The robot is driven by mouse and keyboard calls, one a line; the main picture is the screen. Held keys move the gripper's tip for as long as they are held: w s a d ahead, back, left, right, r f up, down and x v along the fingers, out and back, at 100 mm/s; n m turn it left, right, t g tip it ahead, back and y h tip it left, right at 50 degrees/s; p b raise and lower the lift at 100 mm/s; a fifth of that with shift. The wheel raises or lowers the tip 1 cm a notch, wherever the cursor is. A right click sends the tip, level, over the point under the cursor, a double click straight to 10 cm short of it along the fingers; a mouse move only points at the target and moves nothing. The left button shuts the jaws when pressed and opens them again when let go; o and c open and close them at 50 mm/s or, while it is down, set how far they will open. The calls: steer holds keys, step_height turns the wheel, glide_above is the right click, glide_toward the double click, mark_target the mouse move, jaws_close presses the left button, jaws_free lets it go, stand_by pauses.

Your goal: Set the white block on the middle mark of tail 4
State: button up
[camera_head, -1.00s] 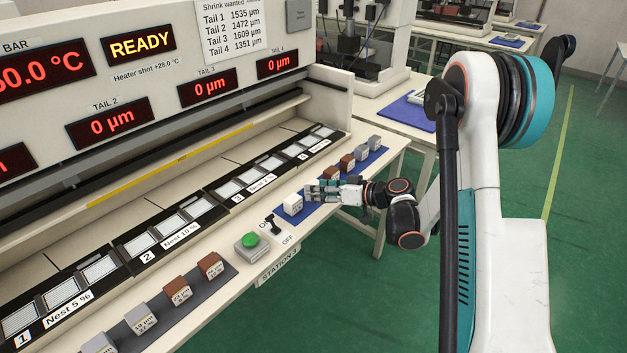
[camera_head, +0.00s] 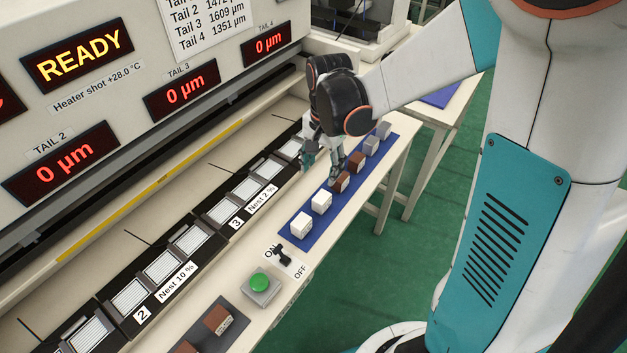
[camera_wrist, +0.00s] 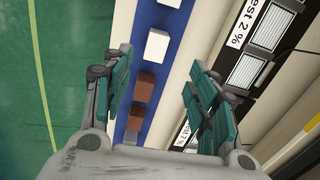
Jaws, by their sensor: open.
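Two white blocks stand on the blue mat (camera_head: 287,240): a nearer one (camera_head: 301,223) and a farther one (camera_head: 321,202). The wrist view shows one white block (camera_wrist: 158,45) whole and the other (camera_wrist: 171,3) cut by the top edge. The tail 4 display (camera_head: 266,43) reads 0 µm. The fourth nest (camera_head: 290,148) is mostly hidden behind my gripper, and its middle mark cannot be made out.
Brown blocks (camera_head: 356,161) and grey blocks (camera_head: 371,146) stand farther along the mat. Nest 3 (camera_head: 225,208) lies left of it. A green button (camera_head: 260,283) and an ON/OFF switch (camera_head: 283,254) are near the front. The bench edge drops to the green floor (camera_head: 440,240).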

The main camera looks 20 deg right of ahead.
mark_target(322, 196)
steer(key=shift+m, duration=0.3)
steer(key=f+b, duration=0.3)
steer(key=f, duration=0.3)
steer(key=f+b, duration=0.3)
steer(key=f, duration=0.4)
steer(key=shift+w+d+f, duration=0.15)
steer(key=shift+d, duration=0.05)
jaws_close()
